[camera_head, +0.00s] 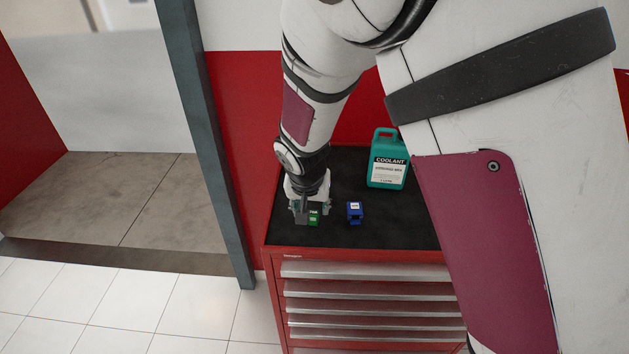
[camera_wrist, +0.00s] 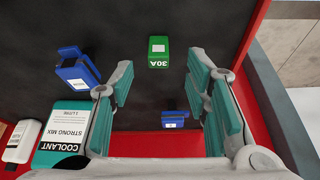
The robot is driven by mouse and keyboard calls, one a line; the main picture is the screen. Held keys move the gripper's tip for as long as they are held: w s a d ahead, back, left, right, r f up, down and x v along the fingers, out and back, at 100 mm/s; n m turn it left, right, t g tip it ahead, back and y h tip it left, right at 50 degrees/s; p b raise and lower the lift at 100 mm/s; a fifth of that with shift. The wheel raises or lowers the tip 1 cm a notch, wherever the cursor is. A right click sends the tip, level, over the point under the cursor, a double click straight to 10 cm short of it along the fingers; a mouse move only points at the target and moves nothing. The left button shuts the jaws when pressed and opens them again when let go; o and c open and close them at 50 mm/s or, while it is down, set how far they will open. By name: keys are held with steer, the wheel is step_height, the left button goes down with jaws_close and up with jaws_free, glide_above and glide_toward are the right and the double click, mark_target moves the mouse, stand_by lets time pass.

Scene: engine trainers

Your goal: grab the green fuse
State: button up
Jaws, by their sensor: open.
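The green fuse (camera_head: 314,216), labelled 30A, lies on the black top of the red tool cabinet near its left front corner. In the wrist view the green fuse (camera_wrist: 159,51) shows whole, ahead of the fingertips and roughly centred between them. My gripper (camera_head: 309,209) is right at the green fuse in the head view and partly covers it. In the wrist view my gripper (camera_wrist: 160,82) is open, with teal pads wide apart and nothing held. I cannot tell the exact height gap between fingertips and fuse.
A blue fuse (camera_head: 355,211) stands just right of the green one. The wrist view also shows a second blue fuse (camera_wrist: 174,119) between the fingers, lower in the picture. A teal coolant jug (camera_head: 387,165) and a white bottle (camera_wrist: 22,140) stand farther off. The cabinet top's front is clear.

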mark_target(313, 214)
steer(key=shift+p+x, duration=0.3)
steer(key=shift+x, duration=2.5)
steer(key=shift+d, duration=0.1)
steer(key=shift+c, duration=0.5)
steer(key=c, duration=0.8)
